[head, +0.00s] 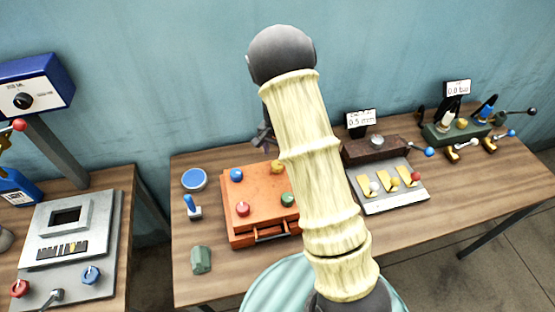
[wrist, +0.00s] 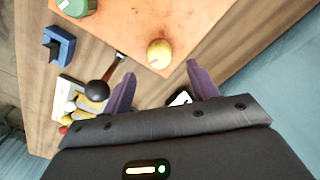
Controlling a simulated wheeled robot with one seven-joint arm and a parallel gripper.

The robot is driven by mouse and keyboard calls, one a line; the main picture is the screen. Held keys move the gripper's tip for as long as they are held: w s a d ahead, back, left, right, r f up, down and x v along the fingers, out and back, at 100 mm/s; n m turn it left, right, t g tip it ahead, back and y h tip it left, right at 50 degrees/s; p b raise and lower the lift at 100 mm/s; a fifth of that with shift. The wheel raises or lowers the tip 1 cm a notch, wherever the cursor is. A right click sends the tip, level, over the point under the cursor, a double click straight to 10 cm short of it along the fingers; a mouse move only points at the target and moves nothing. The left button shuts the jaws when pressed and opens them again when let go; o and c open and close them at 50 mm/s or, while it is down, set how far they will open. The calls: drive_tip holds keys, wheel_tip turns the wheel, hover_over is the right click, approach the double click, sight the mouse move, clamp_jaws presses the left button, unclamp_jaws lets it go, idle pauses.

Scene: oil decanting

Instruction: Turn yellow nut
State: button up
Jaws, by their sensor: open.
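The yellow nut (head: 276,167) is a round knob near the far right corner of the orange board (head: 236,218), partly beside my arm in the head view. In the wrist view the yellow nut (wrist: 160,52) stands on the board's edge, ahead of my fingertips. My gripper (head: 263,137) is mostly hidden behind my arm in the head view. In the wrist view my gripper (wrist: 162,76) is open, with purple fingers apart and nothing between them. The nut lies beyond the gap between the fingers, and no contact shows.
Blue (head: 236,175), red (head: 243,209) and green (head: 288,199) knobs share the board. In the wrist view a dark ball-ended lever (wrist: 97,92) stands close beside the left finger. A grey panel with levers (head: 390,197) lies to the right. The wall is close behind.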

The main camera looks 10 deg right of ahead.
sight(277, 164)
drive_tip(key=shift+s+f+p, duration=0.1)
drive_tip(key=shift+f+p, duration=0.55)
drive_tip(key=shift+f, duration=2.15)
drive_tip(key=shift+c, duration=0.5)
drive_tip(key=c, duration=0.9)
